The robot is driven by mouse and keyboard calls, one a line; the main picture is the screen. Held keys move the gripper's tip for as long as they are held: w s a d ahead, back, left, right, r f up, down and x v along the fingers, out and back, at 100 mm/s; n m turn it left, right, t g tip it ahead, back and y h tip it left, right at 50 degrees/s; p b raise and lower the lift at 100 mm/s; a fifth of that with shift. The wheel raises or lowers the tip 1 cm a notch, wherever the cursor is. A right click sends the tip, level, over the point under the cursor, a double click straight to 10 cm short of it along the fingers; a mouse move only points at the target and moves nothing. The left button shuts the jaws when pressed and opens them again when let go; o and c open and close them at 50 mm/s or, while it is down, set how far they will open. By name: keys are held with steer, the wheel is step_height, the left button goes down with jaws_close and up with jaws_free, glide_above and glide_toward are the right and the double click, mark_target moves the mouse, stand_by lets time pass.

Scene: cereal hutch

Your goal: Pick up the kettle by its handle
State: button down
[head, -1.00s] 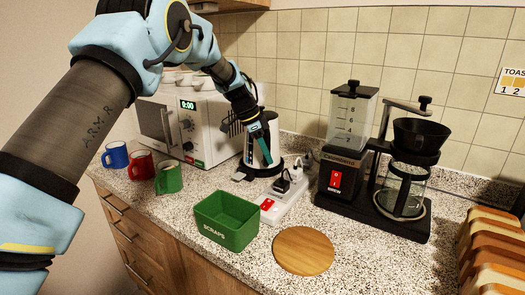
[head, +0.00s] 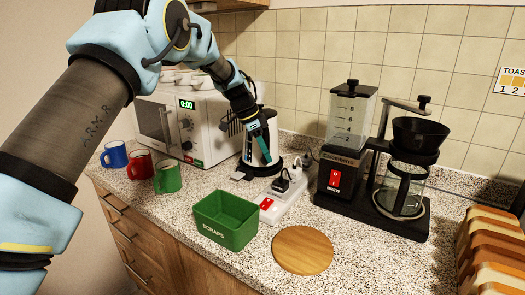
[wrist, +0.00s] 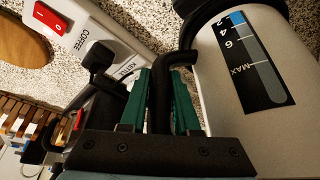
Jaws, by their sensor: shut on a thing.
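The kettle (head: 262,152) is a pale metal cylinder at the back of the counter, right of the microwave. In the wrist view its body (wrist: 222,75) fills the right side, with a dark level strip marked MAX. My gripper (head: 259,131) is at the kettle. In the wrist view its green fingers (wrist: 162,98) are shut on the black handle (wrist: 161,95), one on each side. A dark base (head: 246,174) shows under the kettle; I cannot tell whether the kettle still touches it.
A power strip (head: 271,208) with plugs and a red switch lies in front. The coffee machine (head: 335,180) stands close on the right. A green scraps bin (head: 226,220), a round wooden board (head: 303,250), three mugs (head: 140,164) and the microwave (head: 208,130) surround it.

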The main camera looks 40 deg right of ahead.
steer(key=shift+d+r, duration=0.1)
steer(key=shift+r, duration=0.2)
